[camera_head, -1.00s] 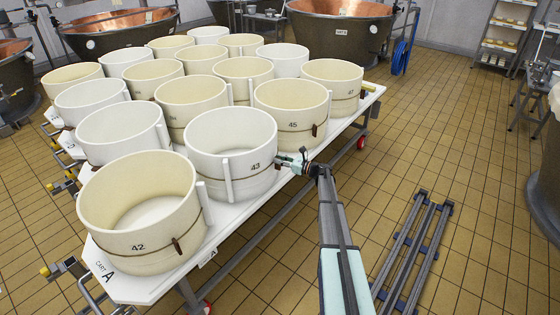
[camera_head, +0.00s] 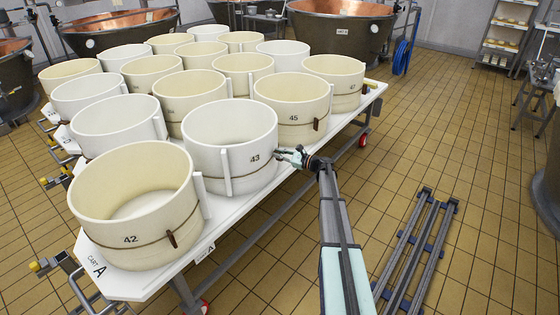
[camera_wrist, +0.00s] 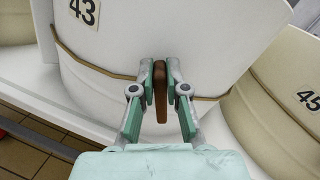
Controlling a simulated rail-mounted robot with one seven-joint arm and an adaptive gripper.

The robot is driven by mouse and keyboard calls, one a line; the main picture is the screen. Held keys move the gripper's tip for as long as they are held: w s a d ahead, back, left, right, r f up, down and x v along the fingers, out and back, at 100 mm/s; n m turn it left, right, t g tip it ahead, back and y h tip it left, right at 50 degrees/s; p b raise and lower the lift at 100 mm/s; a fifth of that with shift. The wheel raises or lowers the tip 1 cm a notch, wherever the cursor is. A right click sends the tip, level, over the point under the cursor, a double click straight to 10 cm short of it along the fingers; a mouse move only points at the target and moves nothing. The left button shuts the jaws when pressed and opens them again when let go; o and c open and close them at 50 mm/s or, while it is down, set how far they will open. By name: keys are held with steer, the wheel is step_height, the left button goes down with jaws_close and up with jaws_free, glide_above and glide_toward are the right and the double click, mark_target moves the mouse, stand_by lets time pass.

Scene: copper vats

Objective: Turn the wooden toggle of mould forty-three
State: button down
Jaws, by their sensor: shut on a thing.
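Mould forty-three (camera_head: 215,155) is a white tub with a number label, standing upright on the cart's right side in the head view. It also shows in the wrist view (camera_wrist: 120,45), with a thin brown cord around it. Its wooden toggle (camera_wrist: 161,105) is a brown bar at the cord, standing upright in the wrist view. My gripper (camera_wrist: 161,72) is shut on the toggle, with one finger on each side of it. In the head view my gripper (camera_head: 281,154) is at the mould's right side and hides the toggle there.
Mould 42 (camera_head: 130,185) stands in front and mould 45 (camera_head: 293,120) behind, close by on the white cart (camera_head: 125,280). Several more moulds fill the cart. A rack of dark rails (camera_head: 405,265) lies on the tiled floor at the right. Copper vats (camera_head: 335,30) stand behind.

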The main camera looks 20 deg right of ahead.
steer(key=n+b, duration=0.2)
steer(key=b, duration=0.1)
steer(key=f+n+b, duration=0.1)
steer(key=b, duration=0.1)
steer(key=shift+s+a+f+n, duration=0.1)
steer(key=shift+s+a+n, duration=0.2)
steer(key=shift+a+n, duration=0.1)
steer(key=n+b, duration=0.1)
steer(key=b, duration=0.1)
steer(key=n+b, duration=0.2)
steer(key=b, duration=0.1)
steer(key=shift+s+a+f+n, duration=0.2)
steer(key=shift+f+n, duration=0.1)
steer(key=shift+f, duration=0.1)
steer(key=n+b, duration=0.4)
steer(key=b, duration=0.1)
steer(key=shift+a+f+b, duration=0.1)
steer(key=shift+f+b, duration=0.25)
steer(key=shift+n+b, duration=0.9)
steer(key=shift+b, duration=0.1)
steer(key=c, duration=1.2)
jaws_free()
steer(key=shift+s, duration=0.1)
